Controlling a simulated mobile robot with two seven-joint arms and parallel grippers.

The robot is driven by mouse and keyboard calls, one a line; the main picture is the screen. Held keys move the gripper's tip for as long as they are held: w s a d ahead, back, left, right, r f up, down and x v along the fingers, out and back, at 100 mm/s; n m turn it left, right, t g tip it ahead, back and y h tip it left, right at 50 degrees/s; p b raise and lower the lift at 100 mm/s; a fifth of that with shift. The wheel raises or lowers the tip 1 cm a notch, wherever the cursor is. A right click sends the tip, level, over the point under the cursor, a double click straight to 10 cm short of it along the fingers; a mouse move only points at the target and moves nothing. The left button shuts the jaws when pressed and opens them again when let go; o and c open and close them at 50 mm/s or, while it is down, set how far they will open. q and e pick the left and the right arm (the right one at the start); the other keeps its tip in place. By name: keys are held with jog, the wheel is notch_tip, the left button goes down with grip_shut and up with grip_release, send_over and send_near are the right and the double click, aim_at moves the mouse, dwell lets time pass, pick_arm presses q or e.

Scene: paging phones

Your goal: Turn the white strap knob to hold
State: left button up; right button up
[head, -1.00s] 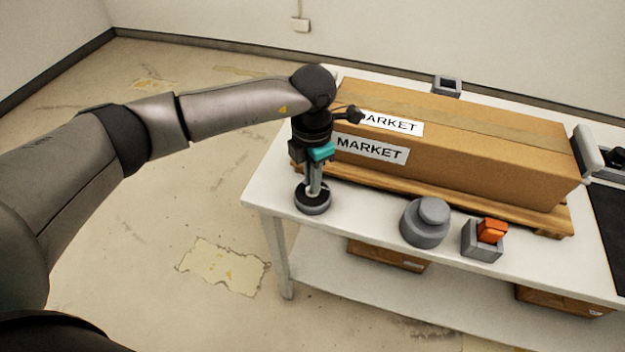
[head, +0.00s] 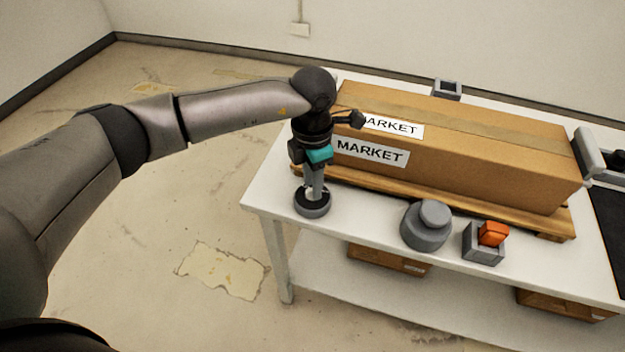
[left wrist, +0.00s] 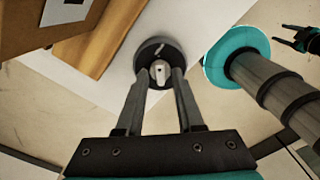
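The white strap knob (left wrist: 160,74) sits at the middle of a round dark base (left wrist: 150,50). In the head view the base (head: 313,205) stands on the table's near left corner, and the knob is mostly hidden by my fingers. My left gripper (head: 314,192) points straight down onto it. Any hold mark is too small to read. My right gripper (left wrist: 291,37) shows small at the upper right of the left wrist view, its fingers apart and empty.
A long cardboard box (head: 470,145) labelled MARKET lies on a wooden pallet (head: 440,196) just behind. A grey round knob (head: 426,226) and a grey holder (head: 482,246) with an orange block (head: 493,233) stand to the right on the white table (head: 268,196).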

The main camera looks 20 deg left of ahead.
pick_arm(q)
jog(key=shift+o, duration=0.4)
notch_tip(320, 180, up, 15)
jog(key=p, duration=0.2)
dwell(0.5)
